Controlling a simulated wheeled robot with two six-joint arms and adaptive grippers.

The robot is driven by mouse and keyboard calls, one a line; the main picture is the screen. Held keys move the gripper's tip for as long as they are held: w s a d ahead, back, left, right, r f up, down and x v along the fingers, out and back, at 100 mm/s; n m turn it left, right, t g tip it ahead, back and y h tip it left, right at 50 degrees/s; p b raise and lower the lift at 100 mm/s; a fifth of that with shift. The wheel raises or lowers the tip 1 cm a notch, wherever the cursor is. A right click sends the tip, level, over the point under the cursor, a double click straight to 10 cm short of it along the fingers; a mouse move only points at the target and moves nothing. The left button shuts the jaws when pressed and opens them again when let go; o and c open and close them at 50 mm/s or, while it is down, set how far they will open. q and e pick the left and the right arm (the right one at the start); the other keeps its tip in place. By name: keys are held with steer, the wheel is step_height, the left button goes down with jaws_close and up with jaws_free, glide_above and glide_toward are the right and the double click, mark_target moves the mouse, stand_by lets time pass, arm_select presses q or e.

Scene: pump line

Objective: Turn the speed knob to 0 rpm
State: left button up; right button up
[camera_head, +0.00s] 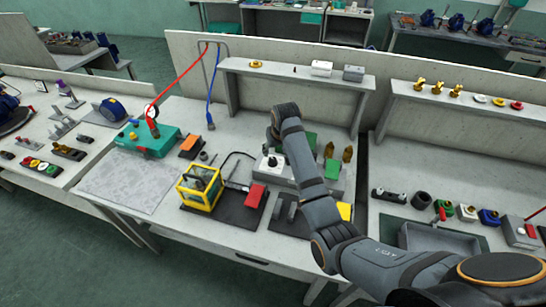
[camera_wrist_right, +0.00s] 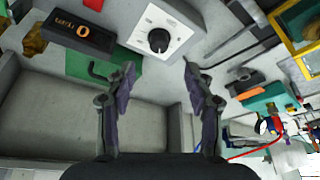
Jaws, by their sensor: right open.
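The speed knob (camera_wrist_right: 158,40) is a black round knob on a white control box (camera_wrist_right: 178,30) with dial marks around it. The mark it points to is too small to read. A dark display (camera_wrist_right: 68,34) beside the box shows orange characters, among them a large 0. In the head view the knob (camera_head: 271,161) shows small on the bench, just below my right wrist. My right gripper (camera_wrist_right: 158,78) is open and empty. Its fingertips point toward the control box with the knob between their lines, apart from it. My left gripper is not in view.
A yellow-framed pump unit (camera_head: 200,188) and a red block (camera_head: 256,195) stand left of the control box. Brass fittings (camera_head: 347,153) stand to its right. A raised shelf (camera_head: 290,75) runs behind. The grey mat (camera_head: 130,180) at left is clear.

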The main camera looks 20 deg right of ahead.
glide_above(273, 160)
steer(key=s, duration=0.2)
steer(key=f, duration=0.4)
steer(key=shift+s, duration=0.2)
steer(key=x, duration=0.5)
steer(key=shift+a, duration=0.1)
steer(key=shift+f, duration=0.15)
steer(key=shift+c, duration=0.4)
jaws_close()
arm_select(q)
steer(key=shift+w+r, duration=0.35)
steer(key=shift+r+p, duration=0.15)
steer(key=shift+p, duration=0.25)
